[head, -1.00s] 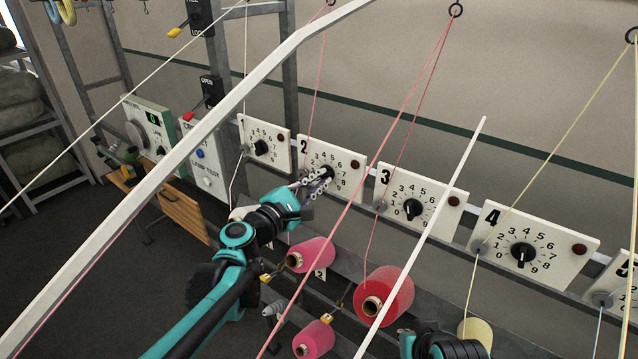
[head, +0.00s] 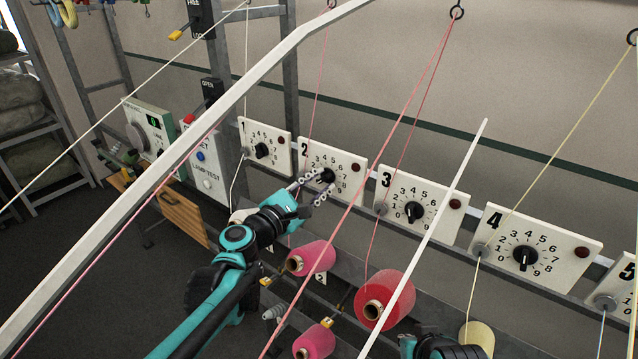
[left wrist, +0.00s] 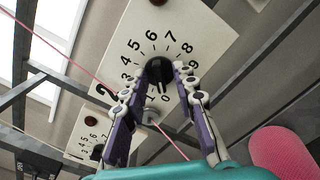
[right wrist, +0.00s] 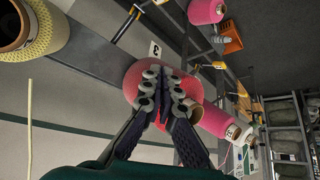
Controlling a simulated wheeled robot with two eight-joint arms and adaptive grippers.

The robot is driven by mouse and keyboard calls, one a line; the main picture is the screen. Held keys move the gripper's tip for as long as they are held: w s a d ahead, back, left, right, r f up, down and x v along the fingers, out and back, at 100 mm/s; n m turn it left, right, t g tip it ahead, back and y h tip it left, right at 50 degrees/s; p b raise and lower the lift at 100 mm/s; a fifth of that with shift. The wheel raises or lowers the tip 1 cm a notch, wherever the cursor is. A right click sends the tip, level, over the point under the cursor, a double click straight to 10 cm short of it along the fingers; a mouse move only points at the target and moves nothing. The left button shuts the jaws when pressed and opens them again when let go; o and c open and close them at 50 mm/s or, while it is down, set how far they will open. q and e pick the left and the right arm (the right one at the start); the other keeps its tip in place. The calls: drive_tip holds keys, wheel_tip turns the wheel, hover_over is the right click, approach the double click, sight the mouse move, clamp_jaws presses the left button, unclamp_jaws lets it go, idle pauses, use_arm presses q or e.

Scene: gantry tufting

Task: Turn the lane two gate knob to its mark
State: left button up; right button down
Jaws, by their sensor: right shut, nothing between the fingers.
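The lane two gate panel (head: 345,190) is a white plate with a number dial, a black knob (head: 326,175) and a dark red lamp (head: 356,167). In the left wrist view the same knob (left wrist: 158,74) shows up close, its white pointer line seeming to point down near 0. My left gripper (head: 315,190) is open in front of the panel. In the left wrist view its fingers (left wrist: 155,80) stand apart, one on each side of the knob; I cannot tell if either touches. My right gripper (right wrist: 164,80) is shut and empty; its fingers are out of the head view.
Similar panels for lane one (head: 265,147), lane three (head: 418,202) and lane four (head: 535,247) line the rail. Pink yarn cones (head: 312,257) sit below. Taut yarns and a long white bar (head: 245,90) cross in front. A control box (head: 205,160) stands left.

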use_arm(q)
drive_tip(key=v, duration=1.2)
idle(0.4)
